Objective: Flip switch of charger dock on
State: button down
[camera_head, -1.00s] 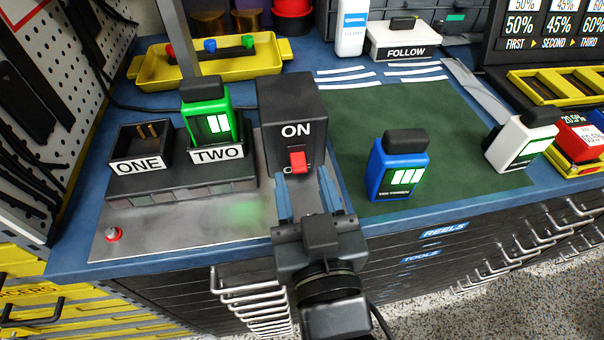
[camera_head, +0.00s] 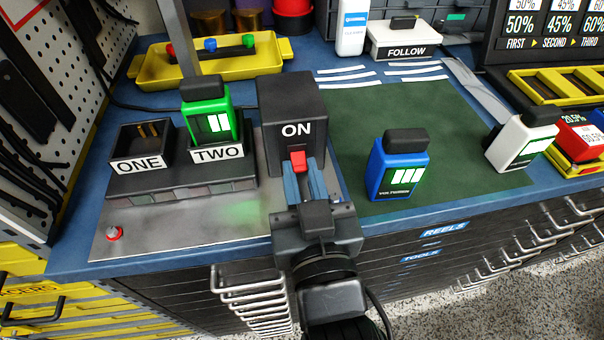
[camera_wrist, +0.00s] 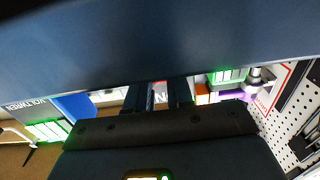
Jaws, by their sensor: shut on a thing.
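The charger dock (camera_head: 165,228) stands on the blue bench, with a black switch box (camera_head: 290,100) at its right marked ON. The red switch (camera_head: 298,161) is on the front of this box, just below the ON label. The OFF label is hidden by my gripper. My gripper (camera_head: 301,176) is in front of the box with its fingers closed at the red switch. In the wrist view the fingers (camera_wrist: 160,95) are close together, with a small pale and red patch between them. A green battery (camera_head: 207,115) sits in slot TWO; slot ONE (camera_head: 140,147) is empty.
A blue battery (camera_head: 398,168) stands on the green mat (camera_head: 350,110) right of my gripper, and a white battery (camera_head: 522,140) stands farther right. A yellow tray (camera_head: 220,68) lies behind the dock. A red button (camera_head: 114,232) is at the dock's front left.

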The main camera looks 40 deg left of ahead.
aim_at(298, 159)
jog(key=shift+r+p, duration=0.2)
jog(key=shift+p, duration=0.2)
jog(key=r+h+p, duration=0.1)
jog(key=p, duration=0.4)
jog(key=shift+r+g, duration=0.1)
jog(key=shift+g, duration=0.3)
jog(key=r+g+h+p, duration=0.1)
jog(key=h+p, duration=0.1)
jog(key=p, duration=0.6)
jog(key=shift+s+d+r+g+h, duration=0.1)
jog(key=shift+g+h, duration=0.2)
jog(key=shift+g, duration=0.1)
jog(key=g+h+p, duration=0.1)
jog(key=p, duration=0.2)
jog(key=shift+r+g+h, duration=0.15)
jog(key=shift+g+h, duration=0.15)
jog(key=shift+r+g+h+p, duration=0.2)
jog(key=shift+g+h+p, duration=0.25)
jog(key=shift+g+h, duration=0.3)
jog(key=shift+a, duration=0.2)
jog(key=c, duration=1)
grip_release()
